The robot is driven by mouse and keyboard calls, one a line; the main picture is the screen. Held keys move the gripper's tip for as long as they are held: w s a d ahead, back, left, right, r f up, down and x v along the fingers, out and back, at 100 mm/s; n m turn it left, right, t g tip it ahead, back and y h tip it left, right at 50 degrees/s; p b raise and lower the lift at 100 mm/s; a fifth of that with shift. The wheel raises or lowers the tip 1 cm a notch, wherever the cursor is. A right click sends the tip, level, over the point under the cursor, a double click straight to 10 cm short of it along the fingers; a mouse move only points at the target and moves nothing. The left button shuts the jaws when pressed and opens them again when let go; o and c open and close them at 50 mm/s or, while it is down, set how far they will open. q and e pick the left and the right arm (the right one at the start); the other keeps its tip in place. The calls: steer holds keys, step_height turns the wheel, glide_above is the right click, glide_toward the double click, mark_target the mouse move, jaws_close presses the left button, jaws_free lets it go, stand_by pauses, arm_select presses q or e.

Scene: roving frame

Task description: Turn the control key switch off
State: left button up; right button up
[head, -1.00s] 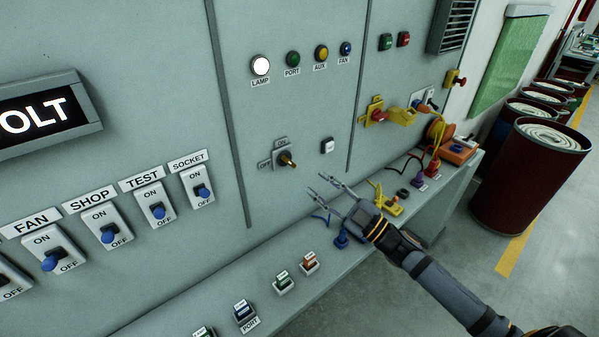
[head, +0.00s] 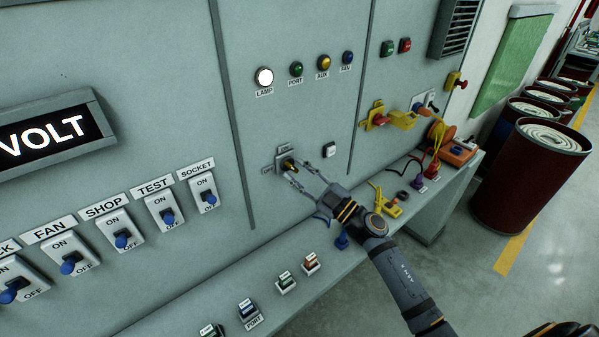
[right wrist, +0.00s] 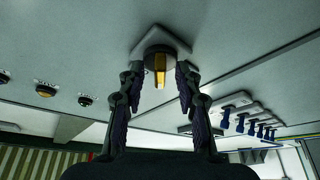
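The control key switch (head: 286,164) is a dark round knob with a yellow-gold grip on a grey plate, with small labels above and to its left. The right wrist view shows its yellow grip (right wrist: 160,68) up close, upright in that picture. My right gripper (head: 291,171) is at the switch. In the right wrist view its fingertips (right wrist: 158,75) stand one on each side of the knob, spread, with small gaps to the yellow grip. Which label the grip points at is not clear. My left gripper is in no view.
A white rocker (head: 330,150) sits right of the switch. The lit lamp (head: 264,76) and several coloured indicators are above. Toggle switches (head: 122,241) are at lower left. A ledge (head: 185,325) below carries small labelled parts, cables and plugs. Dark red drums (head: 530,180) stand at right.

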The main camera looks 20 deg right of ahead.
jaws_close()
steer(key=n+g+p, duration=0.1)
steer(key=n+p, duration=0.1)
steer(key=n, duration=0.2)
steer(key=n+g+p, duration=0.2)
steer(key=n+p, duration=0.1)
steer(key=r+n+g+p, duration=0.1)
steer(key=n+p, duration=0.2)
steer(key=n, duration=0.1)
steer(key=shift+w+d+n+g, duration=0.1)
steer(key=shift+d+n+g, duration=0.1)
steer(key=shift+n+g, duration=0.1)
steer(key=shift+f, duration=0.1)
stand_by(0.3)
steer(key=shift+o, duration=0.4)
jaws_free()
